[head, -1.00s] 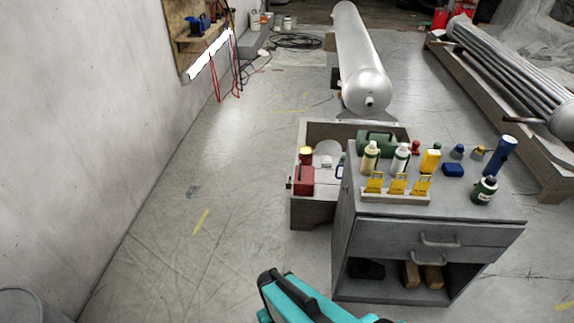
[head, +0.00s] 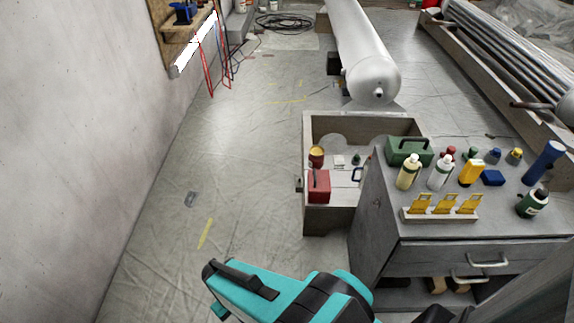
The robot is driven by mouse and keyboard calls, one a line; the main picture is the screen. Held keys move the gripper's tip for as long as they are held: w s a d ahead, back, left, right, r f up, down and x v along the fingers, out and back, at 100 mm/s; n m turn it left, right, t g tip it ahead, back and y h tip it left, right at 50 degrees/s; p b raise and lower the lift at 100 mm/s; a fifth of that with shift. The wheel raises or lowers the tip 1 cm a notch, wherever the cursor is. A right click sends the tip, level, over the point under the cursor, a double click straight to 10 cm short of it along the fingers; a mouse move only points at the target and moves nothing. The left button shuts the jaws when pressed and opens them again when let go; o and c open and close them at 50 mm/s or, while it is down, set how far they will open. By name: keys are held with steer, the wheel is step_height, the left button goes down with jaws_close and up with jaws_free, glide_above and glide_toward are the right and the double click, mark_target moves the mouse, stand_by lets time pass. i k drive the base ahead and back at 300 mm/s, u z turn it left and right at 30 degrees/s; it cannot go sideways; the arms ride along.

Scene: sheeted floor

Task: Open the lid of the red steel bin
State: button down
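I see no large red steel bin with a lid in the head view. A small red box (head: 318,187) with a dark handle on top stands in the front left of an open-topped grey wooden crate (head: 308,222). I cannot tell if it is steel. A teal and black part of my own arm fills the bottom middle of the view, in front of the crate and cabinet. No gripper fingers can be made out.
A grey cabinet (head: 415,232) with bottles, a green case (head: 408,150) and yellow items on top stands at the right. A silver tank (head: 362,55) lies behind the crate. Bare wall (head: 75,110) is at the left; the sheeted floor (head: 235,160) beside it is mostly clear.

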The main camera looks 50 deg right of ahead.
mark_target(319, 181)
steer(key=u, duration=0.1)
steer(key=i, duration=0.95)
steer(key=z, duration=0.05)
